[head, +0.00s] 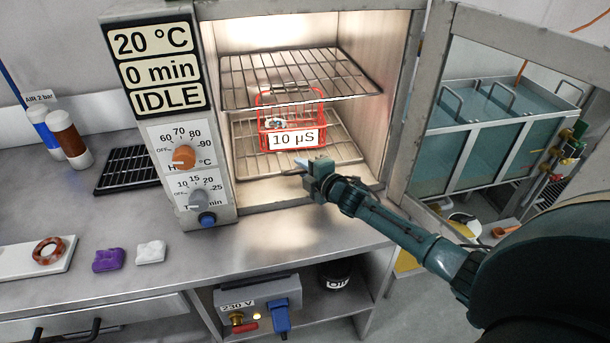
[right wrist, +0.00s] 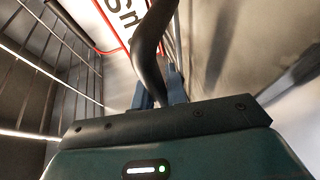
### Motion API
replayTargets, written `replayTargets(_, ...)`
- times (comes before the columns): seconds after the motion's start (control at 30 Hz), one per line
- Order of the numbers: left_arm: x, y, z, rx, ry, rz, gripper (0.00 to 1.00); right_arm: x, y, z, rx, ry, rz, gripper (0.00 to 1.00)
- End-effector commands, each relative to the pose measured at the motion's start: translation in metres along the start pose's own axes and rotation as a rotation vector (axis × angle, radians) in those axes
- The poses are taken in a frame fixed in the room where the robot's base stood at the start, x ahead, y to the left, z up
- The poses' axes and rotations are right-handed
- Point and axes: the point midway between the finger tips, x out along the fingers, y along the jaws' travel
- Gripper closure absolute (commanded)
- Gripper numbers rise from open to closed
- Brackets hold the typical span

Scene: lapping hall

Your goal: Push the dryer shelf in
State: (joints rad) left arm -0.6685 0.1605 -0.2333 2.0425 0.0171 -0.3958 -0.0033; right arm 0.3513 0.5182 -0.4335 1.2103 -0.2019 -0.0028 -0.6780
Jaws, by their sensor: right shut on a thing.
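The dryer (head: 218,170) stands open on the bench, with two wire shelves inside. The upper shelf (head: 290,75) is empty. The lower shelf (head: 345,152) carries a red wire basket (head: 262,100) labelled "10 µS", with a small item inside. My right gripper (head: 313,172) is at the lower shelf's front edge. In the right wrist view, its blue fingers (right wrist: 161,92) are shut on a dark curved handle (right wrist: 150,40), seemingly the lower shelf's. The basket's label (right wrist: 125,10) shows just beyond. The gripper partly hides the shelf's front. My left gripper is out of view.
The dryer's door (head: 397,100) is swung open at the right, near my right arm. Its panel reads 20 °C, 0 min, IDLE.

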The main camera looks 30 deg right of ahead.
Motion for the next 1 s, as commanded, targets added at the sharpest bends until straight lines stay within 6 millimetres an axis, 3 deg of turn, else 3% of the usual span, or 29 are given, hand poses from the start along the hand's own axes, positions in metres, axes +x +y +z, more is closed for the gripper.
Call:
replayTargets(0.27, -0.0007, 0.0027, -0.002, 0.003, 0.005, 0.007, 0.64, 0.0021, 0.0032, 0.0031, 0.0, -0.007, 0.002, 1.0)
replayTargets(0.3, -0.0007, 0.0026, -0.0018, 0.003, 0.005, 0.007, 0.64, 0.0021, 0.0033, 0.0032, 0.0, -0.008, 0.002, 0.83)
replayTargets(0.53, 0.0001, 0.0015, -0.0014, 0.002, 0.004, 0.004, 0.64, 0.0017, 0.0022, 0.0024, 0.0, -0.006, 0.001, 0.64)
replayTargets(1.0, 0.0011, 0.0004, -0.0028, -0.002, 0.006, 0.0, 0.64, -0.0017, -0.0022, 0.0015, 0.001, -0.005, -0.006, 0.64)
